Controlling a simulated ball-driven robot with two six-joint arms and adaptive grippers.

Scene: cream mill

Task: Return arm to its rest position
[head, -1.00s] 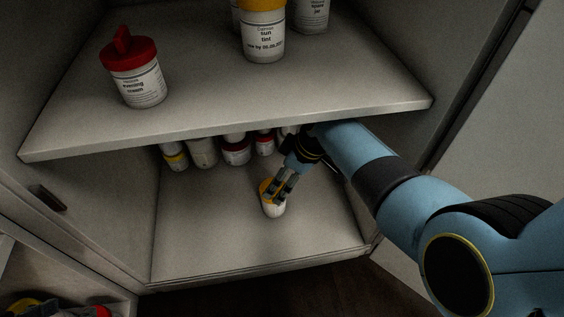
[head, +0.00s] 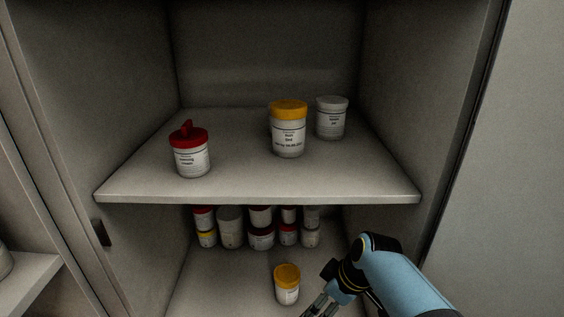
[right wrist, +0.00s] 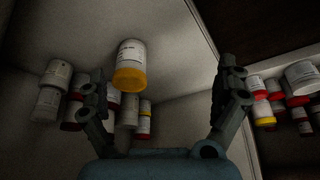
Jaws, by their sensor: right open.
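My right arm comes in from the lower right in the head view, in front of the cabinet's lower compartment. My right gripper (head: 318,309) is partly cut off by the bottom edge. In the right wrist view the right gripper (right wrist: 165,95) shows its two fingers wide apart with nothing between them. A jar with a yellow lid (head: 286,284) stands upright on the lower shelf, left of the gripper and apart from it. This jar also shows beyond the fingers in the right wrist view (right wrist: 131,58). My left gripper is not in view.
The upper shelf (head: 240,191) bears a red-lidded jar (head: 190,154), a larger yellow-lidded jar (head: 288,134) and a white-lidded jar (head: 331,119). Several stacked jars (head: 260,236) stand at the back of the lower compartment. The cabinet's side wall (head: 428,130) rises at the right.

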